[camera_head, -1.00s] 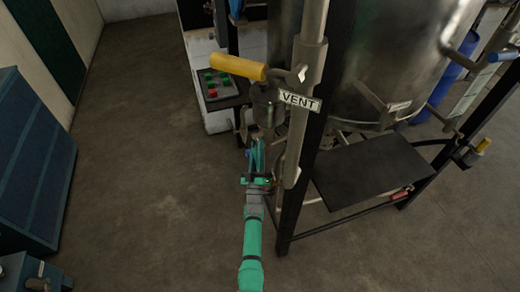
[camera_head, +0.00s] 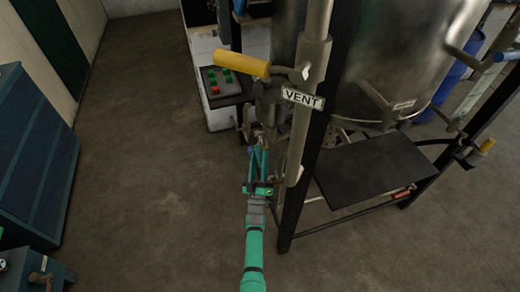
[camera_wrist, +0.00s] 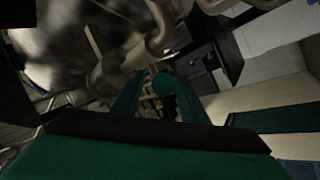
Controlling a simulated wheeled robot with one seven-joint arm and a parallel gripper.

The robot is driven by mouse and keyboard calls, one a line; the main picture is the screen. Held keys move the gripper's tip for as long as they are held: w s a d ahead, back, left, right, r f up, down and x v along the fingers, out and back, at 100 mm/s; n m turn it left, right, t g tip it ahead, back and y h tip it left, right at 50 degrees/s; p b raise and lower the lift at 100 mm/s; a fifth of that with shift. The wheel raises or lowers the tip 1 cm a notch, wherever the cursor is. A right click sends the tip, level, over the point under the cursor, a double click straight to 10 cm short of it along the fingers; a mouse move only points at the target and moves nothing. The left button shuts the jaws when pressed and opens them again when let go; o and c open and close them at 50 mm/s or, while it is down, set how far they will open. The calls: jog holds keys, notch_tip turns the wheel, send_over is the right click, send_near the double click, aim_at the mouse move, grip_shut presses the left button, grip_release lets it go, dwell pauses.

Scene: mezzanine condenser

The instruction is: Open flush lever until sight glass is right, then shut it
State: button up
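My gripper (camera_head: 259,152) points away from me, low beside the dark frame post, under the pipework with the VENT sign (camera_head: 302,98). Its two fingers also show in the wrist view (camera_wrist: 158,82), with a gap between them, so it is open. No held thing is clear between them. A yellow-handled lever (camera_head: 242,64) sticks out left above the VENT sign, well above my gripper. A red handle (camera_head: 402,194) sits low at the right shelf's edge. No lever is legibly marked flush, and I cannot make out the sight glass.
A steel tank (camera_head: 390,60) stands behind the post. A dark shelf (camera_head: 372,168) juts out at right. A button panel (camera_head: 222,84) stands behind the yellow lever. Blue cabinets (camera_head: 35,150) line the left. The floor (camera_head: 150,170) between is clear.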

jog(key=v, duration=0.6)
jog(key=shift+c, duration=0.5)
